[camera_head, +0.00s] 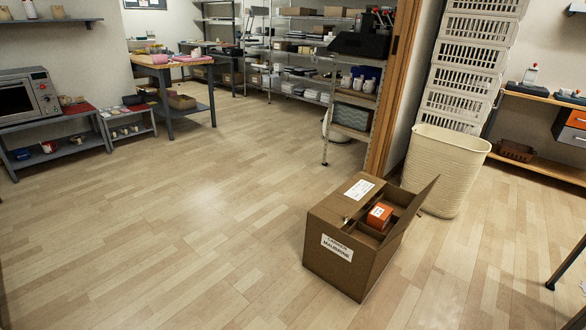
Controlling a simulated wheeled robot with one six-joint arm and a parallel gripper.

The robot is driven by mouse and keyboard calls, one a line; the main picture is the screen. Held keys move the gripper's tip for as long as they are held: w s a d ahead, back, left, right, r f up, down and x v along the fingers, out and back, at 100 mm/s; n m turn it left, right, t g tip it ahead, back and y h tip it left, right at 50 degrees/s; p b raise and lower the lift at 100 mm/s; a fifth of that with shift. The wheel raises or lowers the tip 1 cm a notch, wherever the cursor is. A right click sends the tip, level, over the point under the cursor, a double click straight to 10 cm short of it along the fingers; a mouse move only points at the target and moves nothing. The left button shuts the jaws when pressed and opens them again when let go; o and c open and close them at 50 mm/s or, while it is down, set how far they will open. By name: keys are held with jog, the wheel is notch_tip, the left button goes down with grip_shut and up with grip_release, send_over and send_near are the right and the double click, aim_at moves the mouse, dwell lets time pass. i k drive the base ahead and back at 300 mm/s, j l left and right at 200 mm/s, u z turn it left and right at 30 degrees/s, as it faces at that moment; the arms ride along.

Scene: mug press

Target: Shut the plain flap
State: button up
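A brown cardboard box (330,262) stands on the floor, right of the middle of the picture. Its left flap (338,203) lies flat over the left part of the top and carries a white label (359,189). The plain flap (414,212) on the right side stands up and leans outward, open. Through the gap I see an orange box (379,214) with a small white label inside. A white label with dark print (337,247) is on the front side. My gripper is not in view.
A cream ribbed bin (446,170) stands close behind the box on the right, below stacked white crates (468,65). A wooden post (398,80) and metal shelf (350,115) stand behind. The wooden floor (190,220) left and in front is clear.

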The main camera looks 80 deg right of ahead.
aim_at(413, 210)
jog(key=k+z, duration=0.1)
jog(key=z, duration=0.35)
jog(key=k+l+z, duration=0.1)
jog(key=z, duration=0.35)
jog(key=l+z, duration=0.15)
jog(key=z, duration=0.3)
jog(key=k+l+z, duration=0.1)
jog(key=z, duration=0.35)
jog(key=l+z, duration=0.35)
jog(key=l, duration=0.25)
jog(key=l+z, duration=0.35)
jog(key=l, duration=0.75)
